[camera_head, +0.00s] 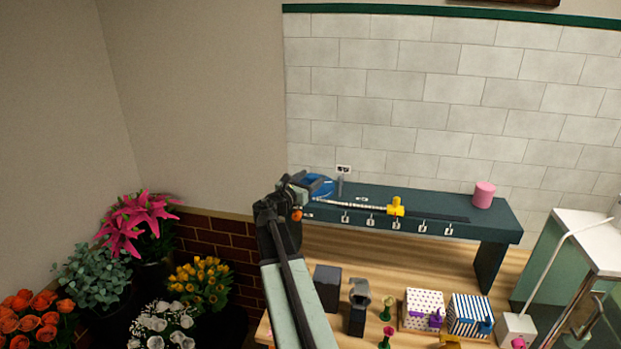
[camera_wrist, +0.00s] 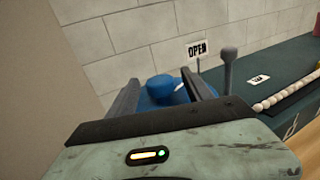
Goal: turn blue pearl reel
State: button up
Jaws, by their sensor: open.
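The blue reel (camera_head: 319,184) sits at the left end of the dark green raised shelf in the head view. In the wrist view the blue reel (camera_wrist: 168,88) shows as a rounded blue knob over a wider blue part. My gripper (camera_head: 296,184) is at the reel's left side in the head view. In the wrist view my gripper (camera_wrist: 160,82) is open, one finger on each side of the blue knob. I cannot tell whether the fingers touch it. The reel's lower part is hidden by my gripper. A strand of white pearls (camera_wrist: 279,99) lies along the shelf to the right.
A yellow slider (camera_head: 396,207) and pink cylinder (camera_head: 483,195) are on the shelf (camera_head: 440,205). Boxes (camera_head: 423,308) stand below; flowers (camera_head: 200,283) are left.

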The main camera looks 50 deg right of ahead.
jog(key=shift+w+d, duration=0.25)
jog(key=shift+d, duration=0.45)
jog(key=shift+s, duration=0.1)
jog(key=shift+c, duration=0.3)
grip_shut()
